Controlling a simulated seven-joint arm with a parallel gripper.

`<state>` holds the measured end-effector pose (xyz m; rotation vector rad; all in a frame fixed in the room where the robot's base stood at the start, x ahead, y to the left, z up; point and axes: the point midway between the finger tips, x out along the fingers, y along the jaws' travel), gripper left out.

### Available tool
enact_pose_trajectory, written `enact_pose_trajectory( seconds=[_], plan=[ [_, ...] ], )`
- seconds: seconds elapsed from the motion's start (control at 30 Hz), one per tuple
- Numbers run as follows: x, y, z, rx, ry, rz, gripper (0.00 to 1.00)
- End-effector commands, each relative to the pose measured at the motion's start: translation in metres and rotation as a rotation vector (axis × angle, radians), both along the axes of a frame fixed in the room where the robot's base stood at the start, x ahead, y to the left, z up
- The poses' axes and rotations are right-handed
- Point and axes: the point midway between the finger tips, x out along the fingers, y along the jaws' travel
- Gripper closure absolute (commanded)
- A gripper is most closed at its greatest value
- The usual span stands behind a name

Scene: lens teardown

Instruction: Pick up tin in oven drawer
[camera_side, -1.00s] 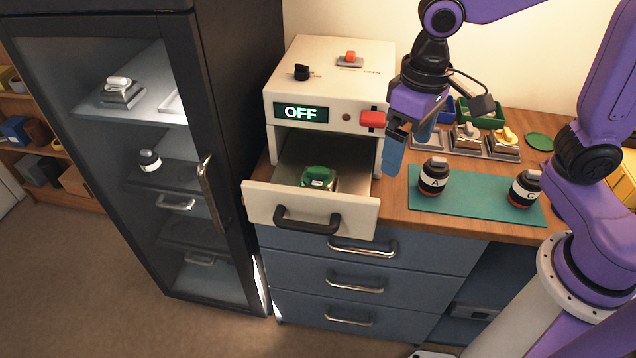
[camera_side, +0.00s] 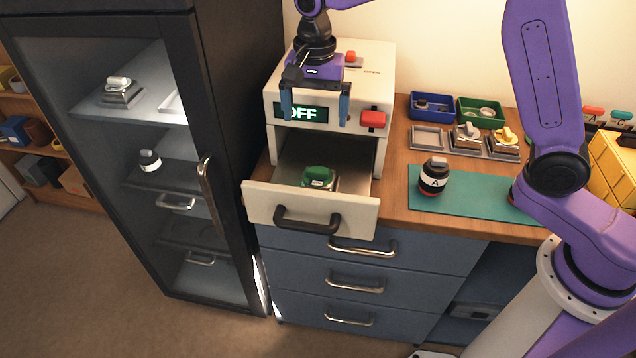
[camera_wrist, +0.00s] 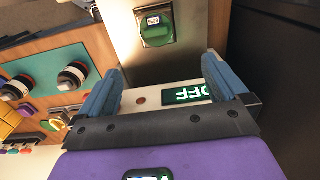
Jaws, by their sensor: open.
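The tin (camera_side: 319,178) with a green top and a small white label sits in the pulled-out oven drawer (camera_side: 258,203). It also shows at the top of the wrist view (camera_wrist: 155,27), beyond my fingertips. The oven (camera_side: 375,75) is a cream box with a display reading OFF. My gripper (camera_side: 315,112) is open and empty, with its blue fingers pointing down in front of the oven's display, above and behind the tin. In the wrist view my gripper (camera_wrist: 162,82) has its fingers wide apart, with the tin ahead of the gap.
A dark glass-door cabinet (camera_side: 232,100) stands close on the left.

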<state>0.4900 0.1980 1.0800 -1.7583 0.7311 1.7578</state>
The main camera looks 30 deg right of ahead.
Motion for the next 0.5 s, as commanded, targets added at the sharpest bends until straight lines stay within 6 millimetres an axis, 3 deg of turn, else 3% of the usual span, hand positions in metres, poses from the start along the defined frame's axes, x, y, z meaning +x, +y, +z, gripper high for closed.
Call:
enact_pose_trajectory(
  seconds=[0.5],
  plan=[
    [-0.002,-0.001,-0.093,-0.002,0.004,0.002,0.00]
  ],
)
